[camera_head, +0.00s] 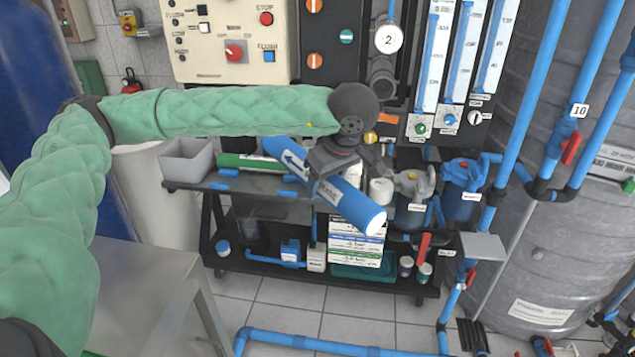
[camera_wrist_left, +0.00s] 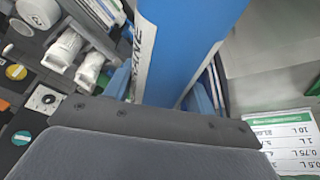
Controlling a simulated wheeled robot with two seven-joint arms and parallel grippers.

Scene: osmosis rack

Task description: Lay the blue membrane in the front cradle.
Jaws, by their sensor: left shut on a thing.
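The blue membrane (camera_head: 358,208) is a long blue cylinder with a white label and a pale right end. My left gripper (camera_head: 328,172) is shut on it near its middle and holds it above the rack's top shelf (camera_head: 262,208). It slants from upper left to lower right, its right end past the shelf. In the left wrist view the membrane (camera_wrist_left: 190,40) runs up between the fingers (camera_wrist_left: 165,95). The front cradle (camera_head: 222,187) shows as low blue supports near the shelf's front edge and looks empty. The membrane may hide part of it. My right gripper is not in view.
A green membrane (camera_head: 235,161) lies behind the front cradle. A grey bin (camera_head: 186,160) stands at the shelf's left end. Filter housings (camera_head: 412,205) and blue pipes stand to the right. A panel with buttons (camera_head: 232,40) rises behind. A grey table (camera_head: 140,290) is at front left.

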